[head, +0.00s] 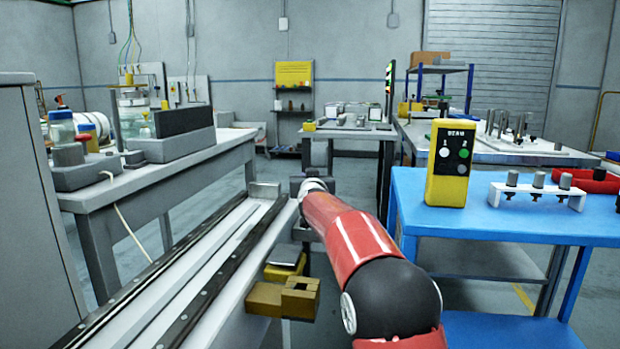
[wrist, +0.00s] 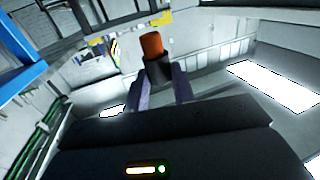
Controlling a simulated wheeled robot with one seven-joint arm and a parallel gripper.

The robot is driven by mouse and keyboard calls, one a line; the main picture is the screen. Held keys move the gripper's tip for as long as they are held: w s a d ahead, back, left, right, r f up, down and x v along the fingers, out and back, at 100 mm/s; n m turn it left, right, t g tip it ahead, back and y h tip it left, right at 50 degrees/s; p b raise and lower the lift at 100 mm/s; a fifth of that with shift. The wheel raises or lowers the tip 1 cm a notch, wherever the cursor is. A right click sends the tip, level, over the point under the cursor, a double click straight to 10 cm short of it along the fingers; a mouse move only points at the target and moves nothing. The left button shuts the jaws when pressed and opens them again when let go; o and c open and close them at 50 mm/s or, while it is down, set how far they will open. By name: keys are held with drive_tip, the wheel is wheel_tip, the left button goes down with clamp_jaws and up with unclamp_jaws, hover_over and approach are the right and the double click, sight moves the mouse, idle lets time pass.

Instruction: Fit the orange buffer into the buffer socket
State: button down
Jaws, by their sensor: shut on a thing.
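My gripper (wrist: 168,88) is shut on the orange buffer (wrist: 152,46) in the wrist view. The buffer has an orange end and a dark lower part, which sits between the fingertips. It sticks out beyond the fingers, clear of any surface that I can see. In the head view my red arm reaches forward beside the long rail bench, and it hides the fingers and the buffer. A brass-coloured block with a notch (head: 300,297) sits low at the bench's right side. I cannot tell whether this is the buffer socket.
The rail bench (head: 228,262) runs forward, with a grey end block (head: 263,190) at its far end. A blue table (head: 510,222) at right holds a yellow two-button box (head: 450,163) and a white rack (head: 537,194). A grey workbench (head: 170,172) stands at left.

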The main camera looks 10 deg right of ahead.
drive_tip(key=shift+f+b, duration=1.35)
drive_tip(key=shift+f, duration=0.6)
drive_tip(key=shift+f+b, duration=1.15)
drive_tip(key=shift+f, duration=0.6)
idle(0.5)
drive_tip(key=c, duration=1.1)
unclamp_jaws()
drive_tip(key=shift+r, duration=0.1)
wheel_tip(320, 180, up, 20)
drive_tip(key=p, duration=1)
drive_tip(key=shift+p, duration=0.4)
drive_tip(key=shift+d, duration=0.1)
